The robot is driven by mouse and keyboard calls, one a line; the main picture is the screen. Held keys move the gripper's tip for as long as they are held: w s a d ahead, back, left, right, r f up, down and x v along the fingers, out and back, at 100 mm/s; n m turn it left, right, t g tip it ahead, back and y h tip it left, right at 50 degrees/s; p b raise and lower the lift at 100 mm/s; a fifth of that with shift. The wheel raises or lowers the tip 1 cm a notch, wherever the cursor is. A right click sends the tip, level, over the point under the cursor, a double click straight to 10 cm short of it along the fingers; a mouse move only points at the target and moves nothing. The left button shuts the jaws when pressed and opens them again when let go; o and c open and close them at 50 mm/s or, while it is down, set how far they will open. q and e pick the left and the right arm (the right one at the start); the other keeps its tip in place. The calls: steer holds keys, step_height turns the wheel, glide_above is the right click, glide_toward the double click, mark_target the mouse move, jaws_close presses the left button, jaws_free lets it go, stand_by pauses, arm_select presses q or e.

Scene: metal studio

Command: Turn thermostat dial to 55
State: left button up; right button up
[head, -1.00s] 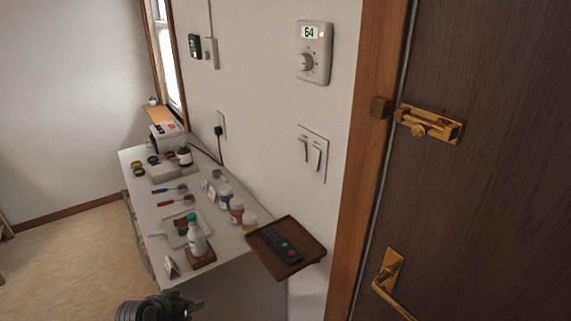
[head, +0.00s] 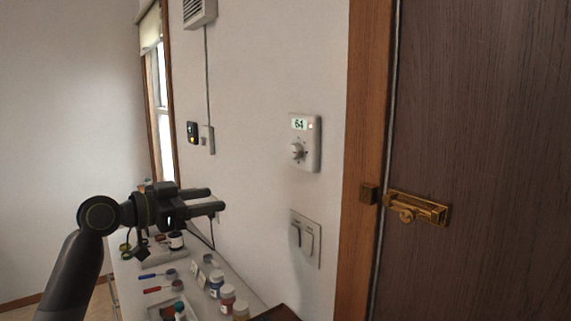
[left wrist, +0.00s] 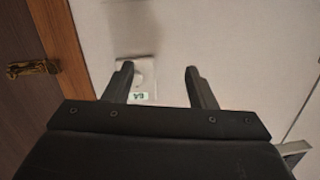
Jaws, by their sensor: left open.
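The thermostat (head: 312,154) is a white box on the wall left of the door frame. Its lit display reads 64, with a small red light beside it. Its round dial (head: 298,151) sits below the display. My left gripper (head: 217,200) is open and empty, left of the thermostat and lower, apart from it. In the left wrist view the thermostat (left wrist: 148,72) appears upside down beyond the open fingers (left wrist: 158,72), partly behind one finger. My right gripper is in no view.
A double light switch (head: 305,240) is below the thermostat. The brown door with a brass bolt (head: 416,209) is at the right. A counter with jars (head: 227,296) and tools runs along the wall below. A small dark device (head: 193,132) hangs further left.

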arm_select(q)
steer(key=s+d+r+m+h, duration=0.2)
steer(key=s+r+m, duration=0.15)
steer(key=r, duration=0.55)
steer(key=g+p, duration=0.1)
steer(key=p, duration=0.6)
glide_toward(292, 150)
steer(key=shift+n, duration=0.35)
steer(key=x, duration=0.7)
steer(key=shift+r, duration=0.1)
steer(key=shift+w+d, duration=0.4)
steer(key=shift+d, duration=0.15)
steer(key=c, duration=1)
